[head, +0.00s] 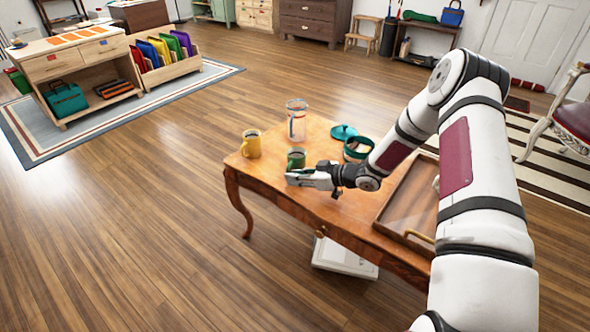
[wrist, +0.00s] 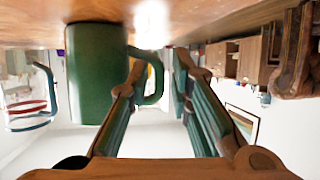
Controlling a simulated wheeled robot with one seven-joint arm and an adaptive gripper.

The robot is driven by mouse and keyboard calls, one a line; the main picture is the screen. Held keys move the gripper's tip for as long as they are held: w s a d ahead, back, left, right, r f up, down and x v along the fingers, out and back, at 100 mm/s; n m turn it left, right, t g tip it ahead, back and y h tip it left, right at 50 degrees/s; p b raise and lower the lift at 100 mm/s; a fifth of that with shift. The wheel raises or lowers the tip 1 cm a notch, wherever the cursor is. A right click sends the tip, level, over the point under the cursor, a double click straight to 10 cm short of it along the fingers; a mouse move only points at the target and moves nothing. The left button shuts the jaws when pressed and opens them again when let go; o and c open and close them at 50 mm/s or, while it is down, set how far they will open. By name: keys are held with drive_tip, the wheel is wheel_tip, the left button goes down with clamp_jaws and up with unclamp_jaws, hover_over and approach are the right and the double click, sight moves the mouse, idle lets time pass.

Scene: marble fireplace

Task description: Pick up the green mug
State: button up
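The green mug (head: 297,155) stands on the wooden table near its front-left edge in the head view. My gripper (head: 292,178) is just in front of it, low over the tabletop, and partly covers its lower part. In the wrist view, which looks upside down, the mug (wrist: 92,75) is large at the left, with its handle toward my fingers. The two fingers (wrist: 158,60) are spread apart, and the handle shows in the gap between them, partly behind the left finger. I cannot tell whether a finger touches it.
A yellow mug (head: 251,146) stands to the left of the green mug, and a clear jar (head: 297,124) behind it. A teal lid (head: 343,132) and a green-rimmed container (head: 357,149) are to the right. A wooden tray (head: 392,224) lies at the table's right end.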

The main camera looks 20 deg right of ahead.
drive_tip(key=b+x, duration=0.1)
drive_tip(key=x, duration=0.2)
drive_tip(key=shift+w+a, duration=0.15)
clamp_jaws()
drive_tip(key=shift+r, duration=0.2)
